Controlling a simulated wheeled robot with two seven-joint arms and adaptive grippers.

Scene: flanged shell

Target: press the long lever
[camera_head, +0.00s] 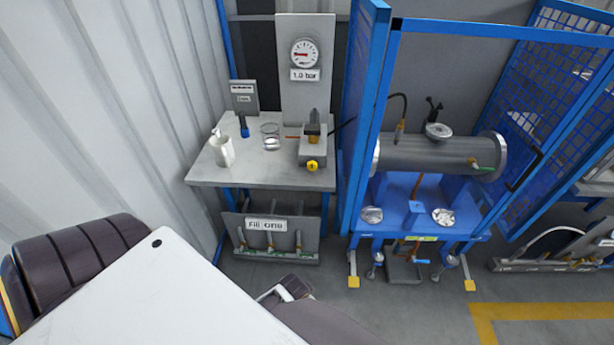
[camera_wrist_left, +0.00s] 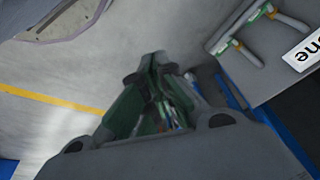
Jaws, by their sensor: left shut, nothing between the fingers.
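A grey box labelled "Fill one" (camera_head: 266,224) stands on the floor under the table, with upright metal stems and green-tipped parts at its front. Its label edge (camera_wrist_left: 303,54) and green parts (camera_wrist_left: 246,25) also show upside down at the upper right of the left wrist view. I cannot tell for sure which part is the long lever. My left gripper (camera_wrist_left: 155,64) is shut and empty, in the air over the floor beside the box. No contact shows. In the head view the fingers cannot be made out. My right gripper is not seen.
A pedal-like part (camera_head: 404,271) is below.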

